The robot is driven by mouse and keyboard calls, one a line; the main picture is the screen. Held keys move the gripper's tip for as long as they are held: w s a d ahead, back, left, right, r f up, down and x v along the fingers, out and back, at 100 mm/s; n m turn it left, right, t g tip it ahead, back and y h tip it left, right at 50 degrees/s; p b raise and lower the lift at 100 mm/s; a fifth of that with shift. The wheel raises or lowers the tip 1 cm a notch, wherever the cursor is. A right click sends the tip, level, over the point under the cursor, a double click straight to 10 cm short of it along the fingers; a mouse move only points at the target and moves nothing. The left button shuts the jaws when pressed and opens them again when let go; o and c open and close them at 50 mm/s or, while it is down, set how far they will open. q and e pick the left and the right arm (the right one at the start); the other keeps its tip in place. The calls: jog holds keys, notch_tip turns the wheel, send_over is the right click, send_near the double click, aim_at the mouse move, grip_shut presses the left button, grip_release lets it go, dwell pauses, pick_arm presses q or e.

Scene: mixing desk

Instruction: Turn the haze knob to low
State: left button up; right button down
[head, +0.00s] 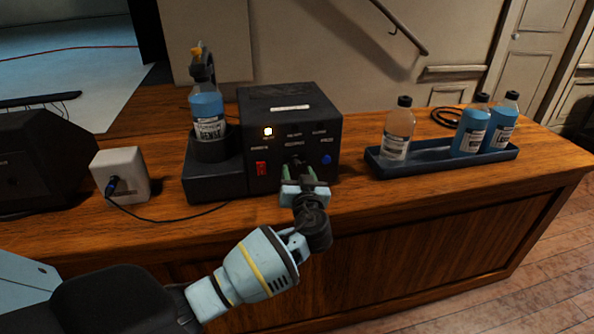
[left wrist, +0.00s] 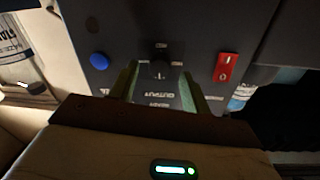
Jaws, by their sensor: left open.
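The haze machine (head: 290,103) is a black box on the wooden desk, with a lit indicator, a red switch (head: 261,168) and a blue button (head: 327,159) on its front. My left gripper (head: 303,174) is at the lower middle of this front, between switch and button, and hides most of the knob in the head view. In the left wrist view the panel shows upside down. The dark knob (left wrist: 160,70) with a pale mark sits between the two green-padded, open fingers. I cannot tell whether they touch it. My right gripper is not in view.
A bottle of blue liquid (head: 207,113) stands on a black base left of the machine. A white box (head: 121,173) with a cable is further left. A dark blue tray (head: 448,162) with three bottles stands to the right. The desk's front strip is mostly clear.

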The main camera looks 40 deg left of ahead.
pick_arm(q)
jog(key=shift+w+a, duration=0.45)
jog(key=shift+a, duration=0.05)
jog(key=c, duration=1)
